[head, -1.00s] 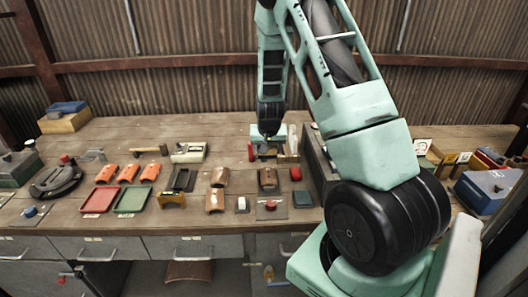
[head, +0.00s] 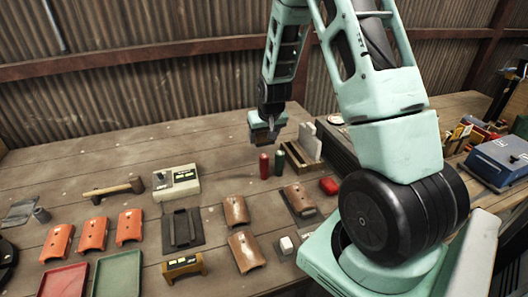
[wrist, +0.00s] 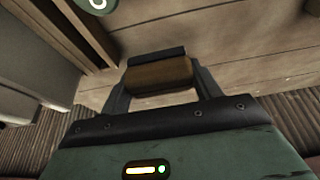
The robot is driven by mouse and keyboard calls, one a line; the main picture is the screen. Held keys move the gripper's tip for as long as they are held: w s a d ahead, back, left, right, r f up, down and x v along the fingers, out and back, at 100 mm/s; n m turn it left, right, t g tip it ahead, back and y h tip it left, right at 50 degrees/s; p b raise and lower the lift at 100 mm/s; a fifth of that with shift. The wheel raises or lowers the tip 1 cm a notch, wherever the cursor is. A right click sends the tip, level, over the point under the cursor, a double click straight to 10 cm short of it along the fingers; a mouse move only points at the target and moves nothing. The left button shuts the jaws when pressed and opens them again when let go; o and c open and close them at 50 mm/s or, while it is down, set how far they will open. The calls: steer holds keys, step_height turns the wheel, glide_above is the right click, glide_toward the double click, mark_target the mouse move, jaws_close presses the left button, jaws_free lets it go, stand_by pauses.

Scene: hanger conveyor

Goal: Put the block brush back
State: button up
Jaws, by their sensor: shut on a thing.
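My gripper (head: 266,127) is shut on the block brush (head: 262,139), a small brown block with a dark strip, held above the back of the workbench. In the wrist view the brush (wrist: 158,75) sits crosswise between the two dark fingers (wrist: 160,90). In the head view the brush is partly hidden by the gripper. A shallow wooden tray (head: 313,172) lies to the right of and below the gripper, with pale upright pieces (head: 307,137) beside it. I cannot tell whether the brush's place is in view.
A red cylinder (head: 264,166) and a green cylinder (head: 280,163) stand just below the gripper. The bench at back left is bare.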

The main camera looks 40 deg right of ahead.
steer(key=shift+f+p, duration=0.65)
steer(key=shift+f, duration=2.65)
steer(key=shift+f, duration=0.1)
steer(key=o, duration=1.1)
steer(key=shift+o, duration=0.2)
